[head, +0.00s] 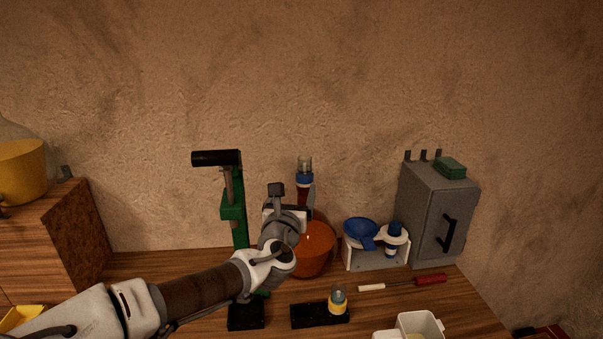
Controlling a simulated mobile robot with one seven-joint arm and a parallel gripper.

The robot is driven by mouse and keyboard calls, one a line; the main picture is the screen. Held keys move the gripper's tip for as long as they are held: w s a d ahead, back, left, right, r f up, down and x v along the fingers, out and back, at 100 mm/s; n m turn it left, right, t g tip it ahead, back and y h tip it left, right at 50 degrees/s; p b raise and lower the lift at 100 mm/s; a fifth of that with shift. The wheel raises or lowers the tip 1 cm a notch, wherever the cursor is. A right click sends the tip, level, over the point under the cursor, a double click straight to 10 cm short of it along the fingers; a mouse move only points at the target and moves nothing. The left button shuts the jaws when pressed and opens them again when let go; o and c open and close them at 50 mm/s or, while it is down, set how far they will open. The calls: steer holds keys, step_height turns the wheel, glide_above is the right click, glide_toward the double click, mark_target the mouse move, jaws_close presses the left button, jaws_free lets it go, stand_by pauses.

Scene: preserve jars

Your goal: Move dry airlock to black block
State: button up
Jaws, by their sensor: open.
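An airlock with a clear top and blue collar (304,170) stands upright at the neck of an orange round vessel (314,252). A second small airlock-like piece with a clear top and yellow collar (338,298) stands upright at the right end of the low black block (309,319). I cannot tell which one is dry. My gripper (299,194) is open, beside and just below the blue-collared piece. My wrist hides part of the vessel and its neck. Whether the fingers are around the neck or touching it cannot be told.
A green press with a black handle (233,212) stands left of my wrist. Right are a white rack (376,257) with a blue funnel (360,232), a grey cabinet (438,213), a red-handled tool (430,280) and a white tub (420,324). A wooden box (70,235) stands left.

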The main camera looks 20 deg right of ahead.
mark_target(304, 167)
steer(key=p+x, duration=0.1)
steer(key=x, duration=1)
steer(key=shift+w+d, duration=0.1)
steer(key=shift+d, duration=0.15)
steer(key=shift+f+p+x, duration=0.15)
steer(key=shift+p+x, duration=0.05)
steer(key=shift+x, duration=0.95)
steer(key=shift+f+p+x, duration=0.1)
steer(key=shift+p+x, duration=0.1)
steer(key=shift+x, duration=0.95)
jaws_close()
